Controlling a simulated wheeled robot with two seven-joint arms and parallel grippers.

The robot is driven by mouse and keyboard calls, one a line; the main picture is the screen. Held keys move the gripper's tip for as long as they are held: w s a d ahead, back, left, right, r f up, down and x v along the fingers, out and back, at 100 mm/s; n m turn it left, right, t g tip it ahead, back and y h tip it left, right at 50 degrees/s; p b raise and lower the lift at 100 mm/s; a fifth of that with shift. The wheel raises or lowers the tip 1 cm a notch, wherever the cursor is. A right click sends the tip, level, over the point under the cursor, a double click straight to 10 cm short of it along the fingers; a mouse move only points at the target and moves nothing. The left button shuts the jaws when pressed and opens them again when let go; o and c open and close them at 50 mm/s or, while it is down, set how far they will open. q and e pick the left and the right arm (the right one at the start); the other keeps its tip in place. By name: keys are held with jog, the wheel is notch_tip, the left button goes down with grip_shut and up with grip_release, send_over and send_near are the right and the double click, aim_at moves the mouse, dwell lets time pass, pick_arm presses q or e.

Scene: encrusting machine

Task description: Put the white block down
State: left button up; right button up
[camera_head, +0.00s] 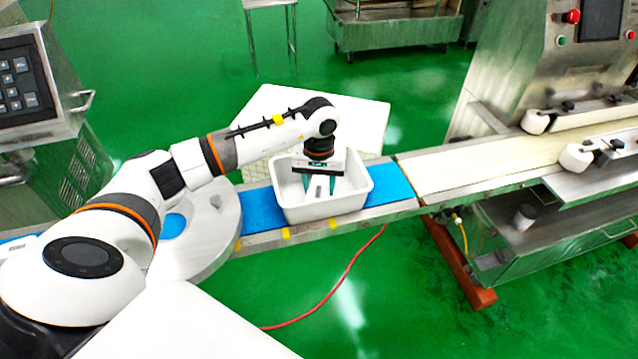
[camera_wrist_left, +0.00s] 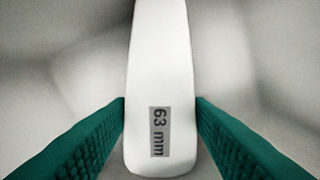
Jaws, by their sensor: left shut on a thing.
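My left gripper (camera_head: 320,186) points down inside a white bin (camera_head: 329,209) that stands on the blue conveyor belt. In the left wrist view its two green fingers (camera_wrist_left: 160,130) are shut on the white block (camera_wrist_left: 160,70), one finger on each side. The block is long and smooth, with a grey label reading "63 mm" near its close end. In the head view the block is hard to make out between the fingers and against the bin. Whether it touches the bin floor I cannot tell. My right gripper is not in view.
The blue belt (camera_head: 262,208) runs on both sides of the bin. A round metal plate (camera_head: 205,232) lies left of it, and a pale conveyor (camera_head: 455,170) leads right to the steel machine (camera_head: 560,75). A white table (camera_head: 285,105) stands behind the bin. A red cable lies on the green floor.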

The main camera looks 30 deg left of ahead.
aim_at(319, 188)
pick_arm(q)
jog(key=shift+f, duration=0.3)
jog(key=o, duration=1.1)
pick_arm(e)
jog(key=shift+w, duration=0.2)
pick_arm(q)
notch_tip(319, 188, up, 12)
jog(key=b, duration=0.1)
jog(key=shift+b, duration=0.4)
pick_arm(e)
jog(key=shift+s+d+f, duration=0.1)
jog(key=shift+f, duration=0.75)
